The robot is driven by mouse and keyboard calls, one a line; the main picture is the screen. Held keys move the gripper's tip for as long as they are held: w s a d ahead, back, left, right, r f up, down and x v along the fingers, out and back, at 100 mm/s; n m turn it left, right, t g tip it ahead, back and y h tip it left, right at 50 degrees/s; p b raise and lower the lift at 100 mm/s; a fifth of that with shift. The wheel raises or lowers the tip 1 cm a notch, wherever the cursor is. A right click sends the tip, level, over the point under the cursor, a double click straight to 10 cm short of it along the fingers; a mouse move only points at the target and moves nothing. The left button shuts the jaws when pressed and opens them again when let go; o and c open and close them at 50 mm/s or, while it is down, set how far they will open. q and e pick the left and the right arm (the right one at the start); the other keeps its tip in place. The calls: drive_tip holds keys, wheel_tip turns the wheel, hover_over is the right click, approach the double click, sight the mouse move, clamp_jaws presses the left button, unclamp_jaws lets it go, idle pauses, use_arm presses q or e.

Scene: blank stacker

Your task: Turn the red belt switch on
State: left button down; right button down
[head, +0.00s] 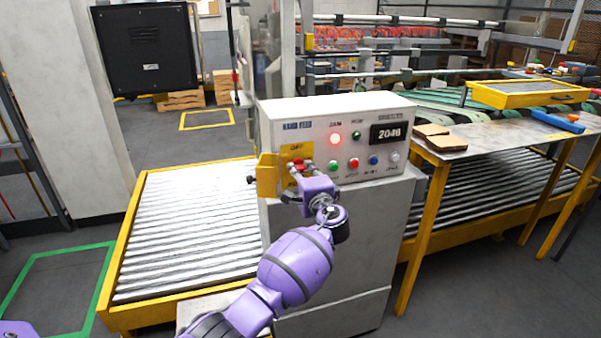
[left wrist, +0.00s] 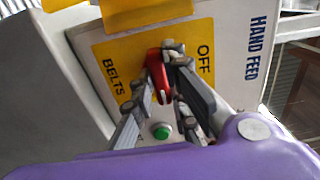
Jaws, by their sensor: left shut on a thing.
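The red belt switch (left wrist: 157,76) sits on a yellow plate marked BELTS and OFF, best seen in the left wrist view. In the head view the plate (head: 297,152) is on the left of the grey control box (head: 270,118). My left gripper (left wrist: 165,70) is at the switch, its fingers shut on the red handle. In the head view the left gripper (head: 303,170) partly covers the switch. A green button (left wrist: 162,131) shows between the fingers in the wrist view. My right gripper is not in view.
A red lamp (head: 335,139) glows on the box, beside a display (head: 391,132) reading 2046. Coloured buttons line its lower face. A roller conveyor (head: 185,230) lies to the left, and a metal table (head: 480,140) with brown sheets stands to the right.

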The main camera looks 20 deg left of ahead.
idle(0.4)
use_arm(q)
drive_tip(key=c, duration=1.7)
unclamp_jaws()
drive_tip(key=v, duration=1.2)
